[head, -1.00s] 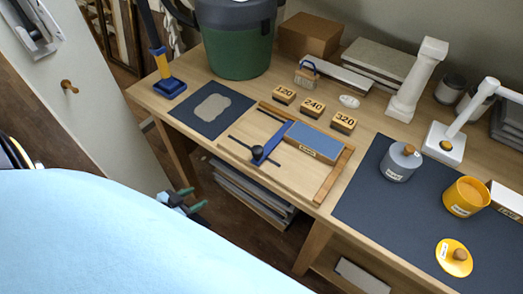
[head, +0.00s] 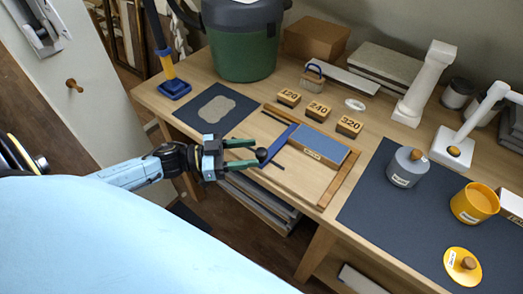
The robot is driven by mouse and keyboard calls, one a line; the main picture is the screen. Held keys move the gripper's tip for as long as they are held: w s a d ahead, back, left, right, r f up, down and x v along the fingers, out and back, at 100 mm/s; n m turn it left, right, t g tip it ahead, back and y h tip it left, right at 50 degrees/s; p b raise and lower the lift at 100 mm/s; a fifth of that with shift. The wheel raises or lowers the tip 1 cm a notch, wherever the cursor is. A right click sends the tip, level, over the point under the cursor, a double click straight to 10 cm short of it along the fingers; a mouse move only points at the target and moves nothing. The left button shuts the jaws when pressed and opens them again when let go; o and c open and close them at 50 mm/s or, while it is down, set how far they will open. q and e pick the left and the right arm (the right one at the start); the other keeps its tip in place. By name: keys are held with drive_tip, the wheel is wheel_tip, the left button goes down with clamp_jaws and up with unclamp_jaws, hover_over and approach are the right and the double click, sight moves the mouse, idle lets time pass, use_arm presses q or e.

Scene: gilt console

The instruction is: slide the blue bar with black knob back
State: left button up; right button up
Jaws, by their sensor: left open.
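The blue bar (head: 279,143) lies slantwise in a wooden frame on the workbench, left of a blue-grey block. Its black knob (head: 262,155) is at the bar's near end. My left gripper (head: 252,154) reaches in from the left at the table's front edge. Its green-tipped fingers are open, with the tips close to the knob; I cannot tell whether they touch it. The gripper hides part of the thin dark rod that crosses the bar. My right gripper is not in view.
The blue-grey block (head: 318,146) sits in the wooden frame (head: 335,180) to the right. Numbered blocks (head: 318,111) stand behind it. A dark mat (head: 400,220) holds a grey pot (head: 407,168) and a yellow pot (head: 473,204). A green bucket (head: 241,50) stands at the back.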

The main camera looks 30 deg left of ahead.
sight(261, 151)
use_arm(q)
drive_tip(key=shift+x, duration=2.05)
drive_tip(key=shift+c, duration=0.4)
clamp_jaws()
